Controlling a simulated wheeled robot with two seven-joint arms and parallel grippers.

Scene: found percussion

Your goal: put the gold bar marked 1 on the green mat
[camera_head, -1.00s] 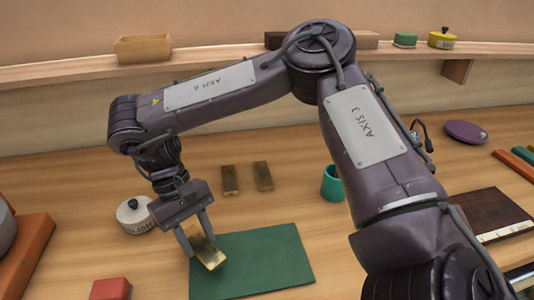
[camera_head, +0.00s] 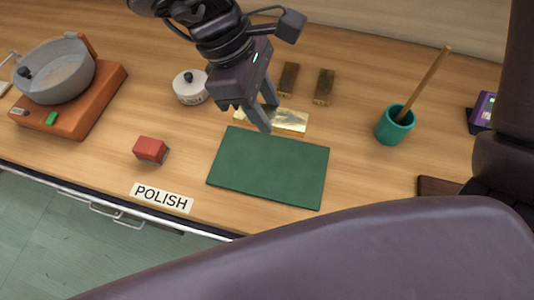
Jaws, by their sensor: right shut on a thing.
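My right gripper (camera_head: 262,116) comes down from the top of the view and is shut on a shiny gold bar (camera_head: 290,121). One finger crosses in front of the bar and hides part of it; its mark cannot be read. The bar shows over the far edge of the green mat (camera_head: 268,168); I cannot tell whether it touches the mat or hangs above it. The mat lies flat and its visible top is bare. My left gripper is not in view.
Two darker bars, one (camera_head: 288,78) beside the other (camera_head: 323,86), lie behind. A white polish tin (camera_head: 189,88) and a red block (camera_head: 150,150) are to the left, a teal cup (camera_head: 394,126) with a stick to the right. An orange stand (camera_head: 85,118) holds a grey pan (camera_head: 58,75).

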